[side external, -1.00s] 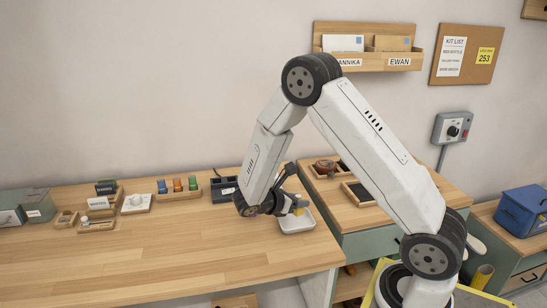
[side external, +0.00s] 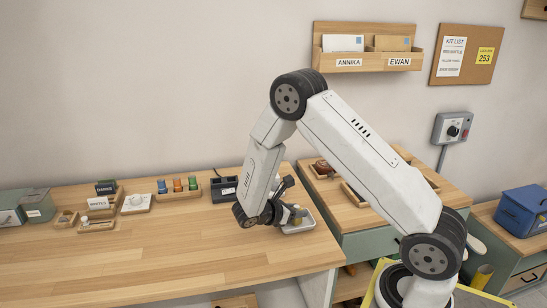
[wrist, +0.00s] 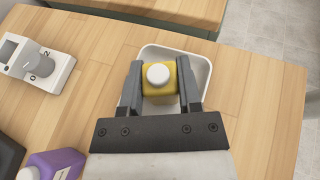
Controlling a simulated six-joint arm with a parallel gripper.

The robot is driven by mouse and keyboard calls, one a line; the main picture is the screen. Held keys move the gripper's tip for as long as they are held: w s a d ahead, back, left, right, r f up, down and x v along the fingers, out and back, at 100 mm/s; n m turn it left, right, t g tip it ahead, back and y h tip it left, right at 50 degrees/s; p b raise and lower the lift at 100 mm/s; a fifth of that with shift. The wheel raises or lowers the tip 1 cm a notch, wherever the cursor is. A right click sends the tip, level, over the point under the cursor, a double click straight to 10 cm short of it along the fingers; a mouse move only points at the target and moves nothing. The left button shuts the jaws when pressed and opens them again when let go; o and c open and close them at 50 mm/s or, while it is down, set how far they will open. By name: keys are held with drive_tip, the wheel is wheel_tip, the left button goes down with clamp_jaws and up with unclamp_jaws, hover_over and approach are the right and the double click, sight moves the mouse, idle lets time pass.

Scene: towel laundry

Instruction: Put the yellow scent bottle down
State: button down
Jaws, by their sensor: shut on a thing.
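The yellow scent bottle (wrist: 152,94) has a white cap and stands upright between the fingers of my gripper (wrist: 160,78) in the wrist view. My gripper is shut on it from both sides. In the side view the bottle (side external: 299,213) is partly hidden by my gripper (side external: 290,212). The bottle is over a white tray (wrist: 205,72), which shows behind and beside it; the tray also shows in the side view (side external: 300,229). I cannot tell whether the bottle's base touches the tray.
A grey device with a dial (wrist: 38,65) and a purple bottle (wrist: 55,165) are to the left in the wrist view. Small coloured bottles (side external: 177,186) stand in a wooden rack farther left. The bench front (side external: 170,255) is clear. The bench's right edge is close to the tray.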

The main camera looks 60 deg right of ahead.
drive_tip(key=shift+c, duration=1.4)
unclamp_jaws()
drive_tip(key=shift+a+r, duration=0.1)
drive_tip(key=shift+r, duration=0.05)
drive_tip(key=v, duration=1.1)
drive_tip(key=shift+w+a+r, duration=0.1)
drive_tip(key=shift+w+a, duration=0.05)
drive_tip(key=shift+a, duration=0.2)
drive_tip(key=shift+s+y, duration=0.3)
drive_tip(key=shift+s, duration=0.05)
drive_tip(key=s+a+m+y, duration=0.1)
drive_tip(key=y, duration=0.1)
drive_tip(key=s+a+m+y, duration=0.1)
drive_tip(key=s+m, duration=0.1)
drive_tip(key=s+a+m+t+y, duration=0.1)
drive_tip(key=s+y, duration=0.1)
drive_tip(key=shift+a+m+y, duration=0.15)
drive_tip(key=shift+m+y, duration=0.15)
drive_tip(key=shift+m, duration=0.1)
drive_tip(key=s+a+r+m+t+y, duration=0.2)
drive_tip(key=a+m+t+y, duration=0.3)
drive_tip(key=m, duration=0.3)
drive_tip(key=shift+s+a+r+m+t+y, duration=0.25)
drive_tip(key=shift+s+m+t+y, duration=0.15)
drive_tip(key=shift+s+t+y, duration=0.3)
